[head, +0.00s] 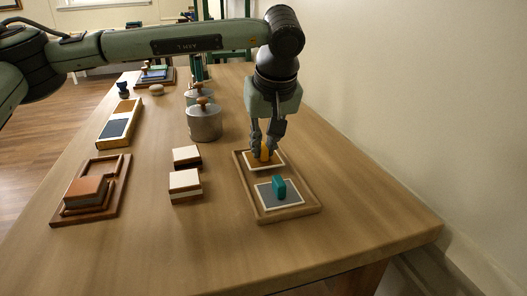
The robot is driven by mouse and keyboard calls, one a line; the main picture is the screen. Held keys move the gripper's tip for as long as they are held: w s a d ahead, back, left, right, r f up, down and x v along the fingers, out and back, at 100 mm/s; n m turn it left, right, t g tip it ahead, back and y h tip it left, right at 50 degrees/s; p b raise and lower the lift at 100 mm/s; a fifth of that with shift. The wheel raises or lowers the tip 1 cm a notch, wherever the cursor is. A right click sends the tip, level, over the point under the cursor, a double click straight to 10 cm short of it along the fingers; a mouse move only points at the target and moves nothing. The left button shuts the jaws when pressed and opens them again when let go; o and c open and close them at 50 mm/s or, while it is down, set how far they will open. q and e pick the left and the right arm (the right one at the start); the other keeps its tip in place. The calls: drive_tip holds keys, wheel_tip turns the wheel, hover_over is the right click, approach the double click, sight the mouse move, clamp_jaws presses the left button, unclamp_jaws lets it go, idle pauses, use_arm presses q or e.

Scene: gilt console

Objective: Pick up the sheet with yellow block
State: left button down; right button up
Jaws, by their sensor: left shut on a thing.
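The sheet with the yellow block is at the far end of a wooden tray (313,207) in the head view. Its yellow block (265,154) stands up from the sheet (278,162), which is partly hidden by my gripper. My left gripper (265,152) points down over it and is shut on the yellow block. I cannot tell whether the sheet touches the tray. A second sheet (294,198), dark with a pale border and a teal block (279,187), lies in the near half of the tray. My right gripper is not in view.
Left of the tray are two small pale-topped blocks (186,180) and a metal pot (204,122) with a wooden knob. A brown block (86,192) sits in a wooden frame (118,190) at left. A long box (117,130) lies behind it. The table's right side is clear.

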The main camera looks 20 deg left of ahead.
sight(263, 147)
use_arm(q)
wheel_tip(263, 147, up, 3)
drive_tip(key=shift+w+a+r, duration=0.1)
drive_tip(key=shift+a, duration=0.05)
drive_tip(key=w+a+r+b, duration=0.1)
drive_tip(key=w+a+r, duration=0.4)
drive_tip(key=a, duration=0.5)
drive_tip(key=shift+w+r, duration=0.2)
drive_tip(key=shift+r, duration=0.6)
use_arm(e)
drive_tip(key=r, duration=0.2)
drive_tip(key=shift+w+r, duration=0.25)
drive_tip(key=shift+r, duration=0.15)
use_arm(q)
drive_tip(key=c, duration=2.1)
unclamp_jaws()
clamp_jaws()
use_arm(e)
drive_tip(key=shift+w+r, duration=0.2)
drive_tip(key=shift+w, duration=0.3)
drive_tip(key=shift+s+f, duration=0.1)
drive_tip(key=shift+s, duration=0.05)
